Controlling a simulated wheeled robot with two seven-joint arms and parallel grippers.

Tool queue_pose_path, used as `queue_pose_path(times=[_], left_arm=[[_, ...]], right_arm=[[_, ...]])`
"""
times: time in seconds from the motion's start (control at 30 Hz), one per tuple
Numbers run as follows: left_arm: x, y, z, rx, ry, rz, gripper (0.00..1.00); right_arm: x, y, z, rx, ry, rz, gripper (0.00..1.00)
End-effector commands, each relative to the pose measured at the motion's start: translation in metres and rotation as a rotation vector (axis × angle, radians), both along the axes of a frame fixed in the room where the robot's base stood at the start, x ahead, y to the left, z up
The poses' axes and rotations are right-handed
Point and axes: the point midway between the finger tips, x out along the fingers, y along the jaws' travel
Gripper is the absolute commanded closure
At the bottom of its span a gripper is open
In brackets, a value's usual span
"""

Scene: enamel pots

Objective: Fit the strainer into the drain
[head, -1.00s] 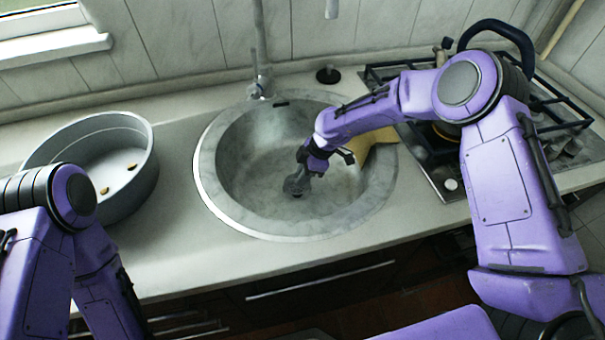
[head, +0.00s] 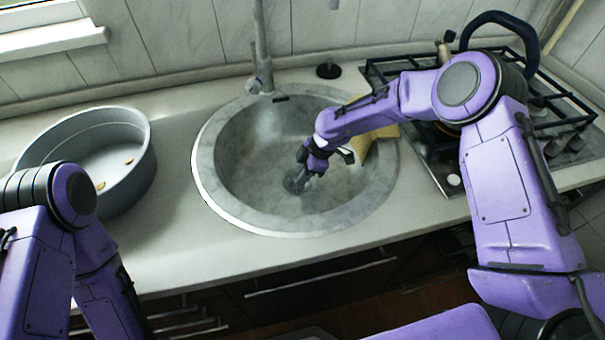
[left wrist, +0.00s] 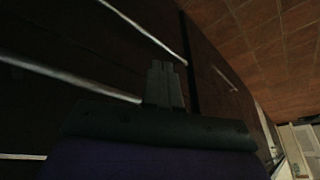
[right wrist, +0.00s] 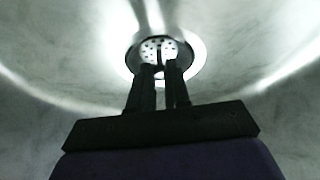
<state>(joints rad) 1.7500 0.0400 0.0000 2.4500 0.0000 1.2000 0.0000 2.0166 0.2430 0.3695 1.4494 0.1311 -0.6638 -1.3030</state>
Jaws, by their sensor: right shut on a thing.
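The round sink (head: 262,214) is set into the counter, with its drain at the bottom of the bowl. My right gripper (head: 303,176) reaches down into the bowl and is shut on the small strainer (head: 292,186). In the right wrist view the fingers (right wrist: 160,72) grip the strainer's upright stem, and its disc with several holes (right wrist: 152,47) shows beyond them. The bright drain ring (right wrist: 197,55) surrounds the disc. I cannot tell whether the disc sits flush or slightly above. My left gripper (left wrist: 163,84) is shut and empty, low before dark cabinet fronts.
A grey pot (head: 140,170) with small bits inside stands left of the sink. A yellow cloth or sponge (head: 385,132) lies at the sink's right side. The tap (head: 261,60) rises behind the bowl, and a gas hob (head: 550,105) is at the right.

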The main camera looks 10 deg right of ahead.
Motion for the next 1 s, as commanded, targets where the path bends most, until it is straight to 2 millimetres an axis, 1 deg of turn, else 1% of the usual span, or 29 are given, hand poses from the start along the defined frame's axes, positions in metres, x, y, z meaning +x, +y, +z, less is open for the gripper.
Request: queue_pose_path(times=[0.17, 0.53, 0.77, 0.8, 0.83, 0.87, 1.0], left_arm=[[0.0, 0.0, 0.0, 0.0, 0.0, 0.0, 1.0], [0.0, 0.0, -0.009, 0.0, 0.0, 0.0, 1.0], [0.0, 0.0, -0.009, 0.0, 0.0, 0.0, 1.0], [0.0, 0.0, -0.009, 0.0, 0.0, 0.0, 1.0], [0.0, 0.0, -0.009, 0.0, 0.0, 0.0, 1.0], [0.0, 0.0, -0.009, 0.0, 0.0, 0.0, 1.0], [0.0, 0.0, -0.009, 0.0, 0.0, 0.0, 1.0]], right_arm=[[0.0, 0.0, 0.0, 0.0, 0.0, 0.0, 1.0], [0.0, 0.0, -0.012, 0.0, 0.0, -0.001, 1.0], [0.0, 0.0, -0.012, 0.0, 0.0, -0.001, 1.0], [0.0, 0.0, -0.012, 0.0, 0.0, -0.001, 0.7], [0.0, 0.0, -0.012, 0.0, 0.0, -0.001, 0.6], [0.0, 0.0, -0.012, 0.0, 0.0, -0.001, 0.53], [0.0, 0.0, -0.012, 0.0, 0.0, -0.001, 0.53]])
